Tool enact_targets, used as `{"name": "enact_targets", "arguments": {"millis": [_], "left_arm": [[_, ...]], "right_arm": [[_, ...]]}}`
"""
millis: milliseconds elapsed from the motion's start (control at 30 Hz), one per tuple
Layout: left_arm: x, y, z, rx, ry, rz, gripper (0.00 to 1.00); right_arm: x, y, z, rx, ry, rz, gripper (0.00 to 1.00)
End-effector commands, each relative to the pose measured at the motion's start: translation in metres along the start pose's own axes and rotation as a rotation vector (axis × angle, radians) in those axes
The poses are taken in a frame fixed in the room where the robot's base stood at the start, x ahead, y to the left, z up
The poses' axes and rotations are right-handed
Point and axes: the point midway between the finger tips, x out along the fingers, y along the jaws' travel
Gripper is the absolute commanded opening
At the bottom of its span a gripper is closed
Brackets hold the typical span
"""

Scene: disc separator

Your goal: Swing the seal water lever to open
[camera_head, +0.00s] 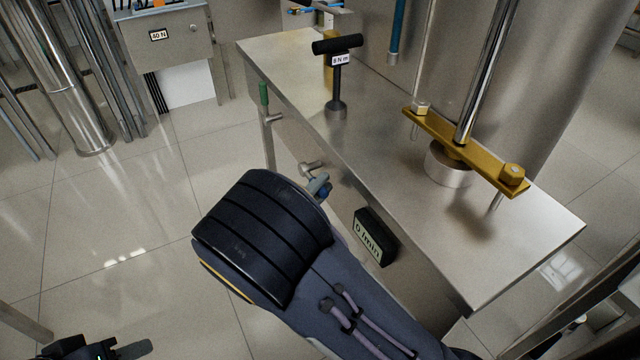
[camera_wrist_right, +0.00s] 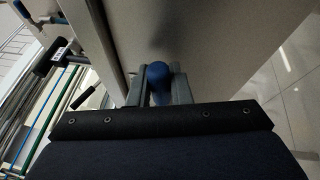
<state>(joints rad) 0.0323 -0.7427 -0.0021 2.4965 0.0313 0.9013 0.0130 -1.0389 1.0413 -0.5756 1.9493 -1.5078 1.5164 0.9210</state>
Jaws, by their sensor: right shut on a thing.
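A blue lever handle (camera_wrist_right: 157,74) sits between the two fingers of my right gripper (camera_wrist_right: 158,90) in the right wrist view, and the fingers are closed on it. In the head view a bit of the blue handle (camera_head: 324,190) shows past my right wrist, beside a metal valve fitting (camera_head: 312,168) on the side of the steel cabinet (camera_head: 420,225). My right arm hides most of that gripper and lever there. My left gripper (camera_head: 115,350) is at the bottom left edge, mostly cut off, away from the cabinet; its opening cannot be told.
A small display (camera_head: 374,237) on the cabinet side reads 0 l/min. A green-handled lever (camera_head: 264,95) stands near the far corner. A black T-handle (camera_head: 337,45) labelled N m and a brass crossbar (camera_head: 465,152) stand on the cabinet top.

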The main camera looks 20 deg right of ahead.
Motion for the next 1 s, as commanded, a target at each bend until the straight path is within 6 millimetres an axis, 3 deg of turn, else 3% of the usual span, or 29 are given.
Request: {"name": "enact_targets", "arguments": {"millis": [100, 500, 1000], "left_arm": [[-0.019, 0.009, -0.010, 0.000, 0.000, 0.000, 0.38], [-0.059, 0.027, -0.030, 0.000, 0.000, 0.000, 0.38], [-0.073, 0.034, -0.037, 0.000, 0.000, 0.000, 0.38]], "right_arm": [[0.002, 0.013, 0.002, -0.075, 0.017, -0.034, 0.00], [0.007, 0.032, -0.002, -0.334, 0.074, -0.141, 0.00], [0.010, 0.036, -0.006, -0.463, 0.102, -0.193, 0.00]]}}
